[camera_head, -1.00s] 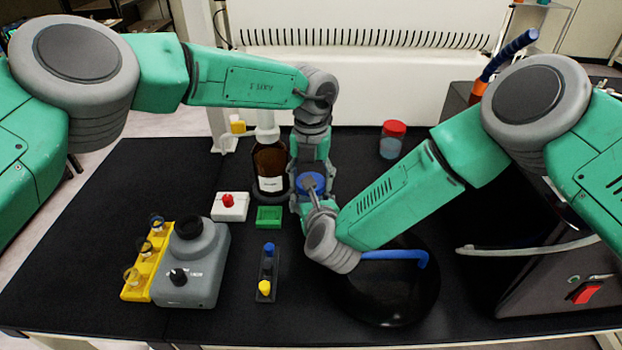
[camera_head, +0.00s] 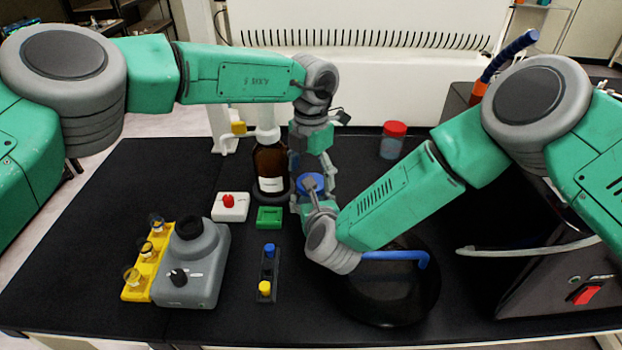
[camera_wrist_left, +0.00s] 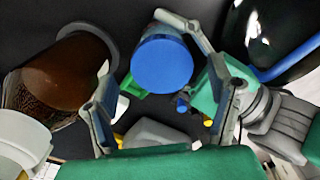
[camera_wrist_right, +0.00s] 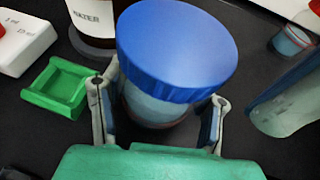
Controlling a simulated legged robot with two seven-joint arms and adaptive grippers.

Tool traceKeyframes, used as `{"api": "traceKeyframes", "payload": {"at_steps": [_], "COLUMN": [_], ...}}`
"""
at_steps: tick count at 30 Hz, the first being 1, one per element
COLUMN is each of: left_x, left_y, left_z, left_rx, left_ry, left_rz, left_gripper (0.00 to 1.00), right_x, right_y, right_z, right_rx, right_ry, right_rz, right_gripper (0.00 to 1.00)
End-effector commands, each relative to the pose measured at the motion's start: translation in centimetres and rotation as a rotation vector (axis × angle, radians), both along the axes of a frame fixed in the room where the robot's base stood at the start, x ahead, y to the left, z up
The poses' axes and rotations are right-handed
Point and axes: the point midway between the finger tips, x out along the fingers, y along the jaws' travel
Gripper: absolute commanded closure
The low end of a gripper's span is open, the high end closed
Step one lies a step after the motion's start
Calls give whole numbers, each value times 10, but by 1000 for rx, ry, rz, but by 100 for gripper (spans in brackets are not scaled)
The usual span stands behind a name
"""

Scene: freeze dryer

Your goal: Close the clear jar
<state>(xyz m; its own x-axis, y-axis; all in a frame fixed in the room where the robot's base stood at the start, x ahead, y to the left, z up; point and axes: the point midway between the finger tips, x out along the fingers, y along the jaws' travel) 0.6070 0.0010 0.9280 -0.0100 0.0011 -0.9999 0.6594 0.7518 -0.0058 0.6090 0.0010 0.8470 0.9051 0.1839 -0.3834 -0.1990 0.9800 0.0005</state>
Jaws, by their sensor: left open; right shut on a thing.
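The clear jar (camera_wrist_right: 150,108) is upright, with a wide blue lid (camera_wrist_right: 178,48) sitting on its top. Whether the lid is fully tight I cannot tell. My right gripper (camera_wrist_right: 158,112) is shut around the jar's body below the lid. In the head view the blue lid (camera_head: 311,183) is partly hidden by my right wrist. My left gripper (camera_head: 313,168) is open and empty just above the lid, pointing down. In the left wrist view the lid (camera_wrist_left: 162,62) lies beyond the open left fingers, apart from them.
A brown bottle (camera_head: 270,168) stands close on the left. A green tray (camera_head: 269,216), a white red-knobbed box (camera_head: 230,207) and a grey mixer (camera_head: 194,262) are further left. A red-lidded jar (camera_head: 392,140) stands behind right.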

Motion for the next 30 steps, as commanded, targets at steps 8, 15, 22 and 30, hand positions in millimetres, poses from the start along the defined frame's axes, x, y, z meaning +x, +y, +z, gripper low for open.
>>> {"api": "traceKeyframes", "payload": {"at_steps": [8,15,22,30], "left_x": [0,0,0,0], "left_y": [0,0,-1,-1], "left_z": [26,28,54,61], "left_rx": [-1,-1,3,2], "left_ry": [1,-1,-4,0], "left_rz": [0,12,247,330], "left_gripper": [25,28,28,28], "right_x": [0,0,0,0], "right_y": [0,0,0,0], "right_z": [-1,-1,-1,-1], "right_rx": [0,0,0,0], "right_ry": [2,2,2,2], "right_rz": [0,0,0,0], "right_gripper": [100,100,100,100]}}
